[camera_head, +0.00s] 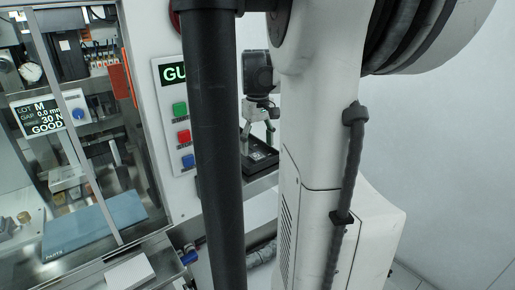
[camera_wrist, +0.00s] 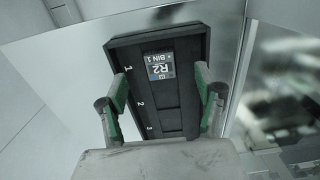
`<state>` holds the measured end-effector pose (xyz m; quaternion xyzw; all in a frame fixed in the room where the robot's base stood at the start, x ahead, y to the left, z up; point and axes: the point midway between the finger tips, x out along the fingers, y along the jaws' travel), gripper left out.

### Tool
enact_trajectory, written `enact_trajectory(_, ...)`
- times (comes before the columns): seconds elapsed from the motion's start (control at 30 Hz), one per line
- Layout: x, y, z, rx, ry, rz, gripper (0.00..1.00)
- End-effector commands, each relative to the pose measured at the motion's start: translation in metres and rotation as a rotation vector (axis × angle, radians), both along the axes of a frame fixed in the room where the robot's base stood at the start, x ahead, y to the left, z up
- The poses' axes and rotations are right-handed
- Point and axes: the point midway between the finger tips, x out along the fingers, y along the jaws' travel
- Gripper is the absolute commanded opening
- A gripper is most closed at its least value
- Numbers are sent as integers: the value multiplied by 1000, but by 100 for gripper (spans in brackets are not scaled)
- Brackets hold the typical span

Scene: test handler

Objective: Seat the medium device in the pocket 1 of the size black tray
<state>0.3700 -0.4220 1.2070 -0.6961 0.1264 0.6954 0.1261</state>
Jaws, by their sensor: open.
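A black tray (camera_wrist: 168,112) lies below my open gripper (camera_wrist: 161,88) in the wrist view, with 1, 2 and 3 marked along its left side. Beside the 1 is a dark square with a grey-blue label (camera_wrist: 160,66) reading "R2" and "BIN 1"; I cannot tell whether it is the medium device seated in pocket 1. The spaces by 2 and 3 look empty. My green-padded fingers stand apart near the tray's two long sides, with nothing gripped. In the head view the tray (camera_head: 262,158) is partly hidden below my gripper (camera_head: 259,127).
The tray rests on a light metal shelf (camera_wrist: 72,46). At left in the head view is a glazed cabinet with a display (camera_head: 48,116) reading "LOT M", "30 N" and "GOOD", and a blue parts mat (camera_head: 95,222). A button panel (camera_head: 181,120) stands left of my arm.

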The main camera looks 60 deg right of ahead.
Motion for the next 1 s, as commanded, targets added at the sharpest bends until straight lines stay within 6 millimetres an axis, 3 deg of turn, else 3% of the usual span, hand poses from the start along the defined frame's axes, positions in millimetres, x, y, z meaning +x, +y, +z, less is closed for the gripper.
enact_trajectory(0.3, 0, 0, 62, 0, 0, 0, 67)
enact_trajectory(0.5, 0, 0, 91, 0, 0, 0, 67)
enact_trajectory(0.7, 0, 0, 103, 0, 0, 0, 67)
enact_trajectory(1.0, 0, 0, 105, 0, 0, 0, 67)
